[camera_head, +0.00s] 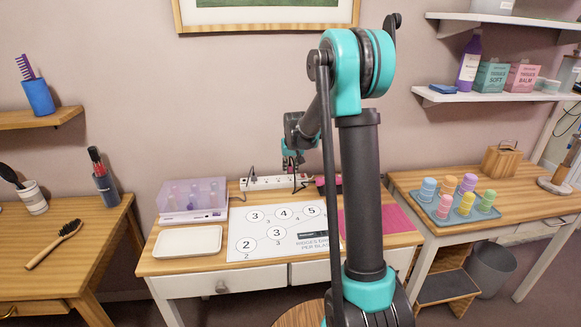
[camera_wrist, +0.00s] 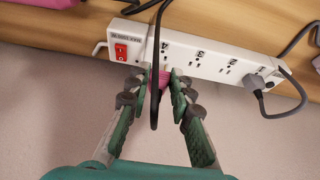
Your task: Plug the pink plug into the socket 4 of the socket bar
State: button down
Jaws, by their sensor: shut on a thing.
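The white socket bar (camera_wrist: 205,62) runs across the wrist view, its number labels upside down; in the head view it lies along the table's back edge (camera_head: 262,183). My gripper (camera_wrist: 159,78) is shut on the pink plug (camera_wrist: 163,77), whose pink body shows between the fingertips. The plug is at the bar's near edge, just below socket 4 (camera_wrist: 166,57) in the picture. A black cord passes in front of it, and I cannot tell whether its prongs touch the bar. In the head view my gripper (camera_head: 292,163) is above the bar; the plug is too small to make out.
A grey plug (camera_wrist: 262,84) sits in the bar near its right end. A red switch (camera_wrist: 121,52) is at the left end. A clear lidded box (camera_head: 192,197), white tray (camera_head: 187,241) and pink mat (camera_head: 390,220) are on the table.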

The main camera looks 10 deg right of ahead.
jog(key=shift+f, duration=1.4)
jog(key=c, duration=1.3)
grip_release()
jog(key=shift+o, duration=0.2)
